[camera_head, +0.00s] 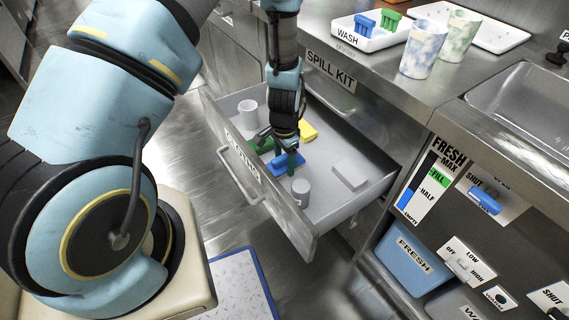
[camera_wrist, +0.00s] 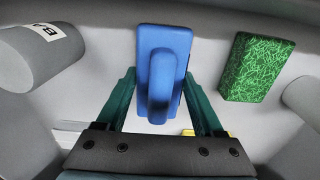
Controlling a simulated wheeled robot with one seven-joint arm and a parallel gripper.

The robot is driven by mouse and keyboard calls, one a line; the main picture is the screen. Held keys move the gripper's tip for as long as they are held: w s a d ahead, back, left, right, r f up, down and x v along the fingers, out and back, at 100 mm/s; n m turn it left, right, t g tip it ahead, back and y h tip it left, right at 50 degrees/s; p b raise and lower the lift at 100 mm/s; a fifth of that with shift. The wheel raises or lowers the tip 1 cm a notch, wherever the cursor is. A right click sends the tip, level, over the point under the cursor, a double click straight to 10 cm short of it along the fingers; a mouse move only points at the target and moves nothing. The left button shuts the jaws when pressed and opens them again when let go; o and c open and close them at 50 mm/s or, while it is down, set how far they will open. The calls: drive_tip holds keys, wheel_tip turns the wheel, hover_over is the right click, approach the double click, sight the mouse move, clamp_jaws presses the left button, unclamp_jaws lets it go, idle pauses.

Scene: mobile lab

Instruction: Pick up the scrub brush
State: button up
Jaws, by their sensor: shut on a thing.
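The scrub brush (camera_head: 283,166) is a blue block with a raised rounded handle. It is inside the open drawer (camera_head: 312,240). My gripper (camera_head: 290,157) reaches down into the drawer over it. In the wrist view the brush (camera_wrist: 165,105) lies between the two green fingers of my gripper (camera_wrist: 160,76), with the tips against its sides. My gripper is shut on the brush. I cannot tell whether the brush is clear of the drawer floor; its underside is hidden.
The drawer also holds a green scouring pad (camera_wrist: 256,67), a yellow sponge (camera_head: 307,130), a white cup (camera_head: 248,114), a grey canister (camera_head: 301,190) and a pale block (camera_head: 350,173). Drawer walls surround my gripper. Above, a WASH tray (camera_head: 352,38) and two cups (camera_head: 423,48) stand on the counter.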

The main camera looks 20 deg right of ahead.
sight(284, 156)
drive_tip(key=shift+r, duration=0.1)
wheel_tip(284, 156, up, 10)
drive_tip(key=shift+f+p, duration=0.1)
drive_tip(key=shift+p, duration=0.25)
